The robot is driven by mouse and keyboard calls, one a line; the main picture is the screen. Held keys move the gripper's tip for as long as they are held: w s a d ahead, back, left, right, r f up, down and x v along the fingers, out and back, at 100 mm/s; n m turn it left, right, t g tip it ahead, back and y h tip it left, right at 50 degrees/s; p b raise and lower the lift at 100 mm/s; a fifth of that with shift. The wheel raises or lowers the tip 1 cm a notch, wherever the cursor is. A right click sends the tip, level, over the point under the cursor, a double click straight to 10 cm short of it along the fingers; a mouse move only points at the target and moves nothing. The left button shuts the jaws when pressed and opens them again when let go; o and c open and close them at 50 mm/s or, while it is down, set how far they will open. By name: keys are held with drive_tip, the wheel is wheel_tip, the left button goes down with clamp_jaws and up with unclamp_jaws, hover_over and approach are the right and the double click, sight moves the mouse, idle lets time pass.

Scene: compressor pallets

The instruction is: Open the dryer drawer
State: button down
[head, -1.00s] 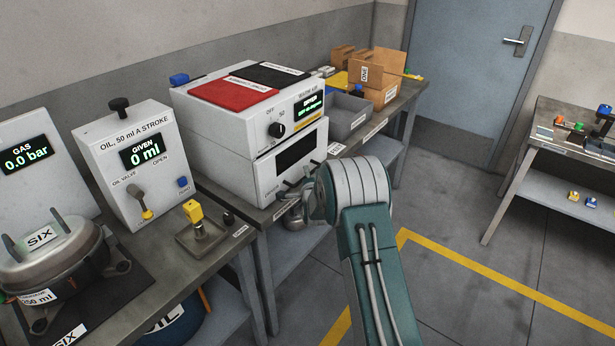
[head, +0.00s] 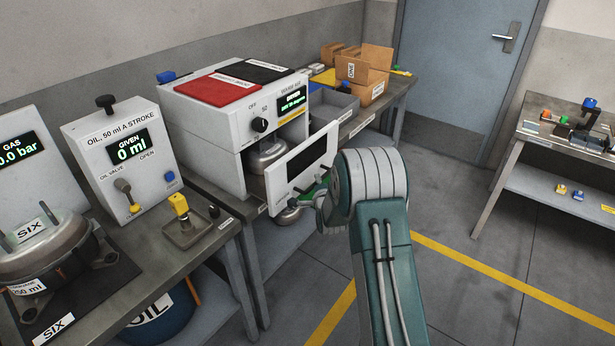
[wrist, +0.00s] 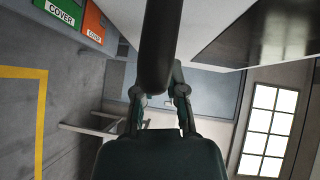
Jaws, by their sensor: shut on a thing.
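The white dryer (head: 215,135) stands on the bench, with a red and a black pad on top and a knob and lit display in front. Its drawer (head: 283,182), with a dark window in its front, is pulled partway out. A metal pot-shaped body (head: 268,155) shows inside, behind the drawer front. My gripper (wrist: 160,98) is shut on the dark drawer handle (wrist: 158,45), which runs between its fingers in the wrist view. In the head view, my wrist hides most of the grip. The drawer front (wrist: 205,30) also shows in the wrist view.
Left of the dryer stand the oil unit (head: 118,160), reading 0 ml, and a compressor marked SIX (head: 55,250). Grey bins (head: 335,108) and cardboard boxes (head: 365,75) lie beyond the dryer. Open floor with a yellow line (head: 480,270) lies to the right.

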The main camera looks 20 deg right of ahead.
drive_tip(key=s+d, duration=0.9)
drive_tip(key=s, duration=0.4)
drive_tip(key=shift+f, duration=0.25)
drive_tip(key=shift+d, duration=0.1)
drive_tip(key=c, duration=0.8)
unclamp_jaws()
drive_tip(key=shift+o, duration=0.6)
drive_tip(key=shift+w, duration=0.15)
drive_tip(key=shift+r, duration=0.15)
drive_tip(key=v, duration=1.2)
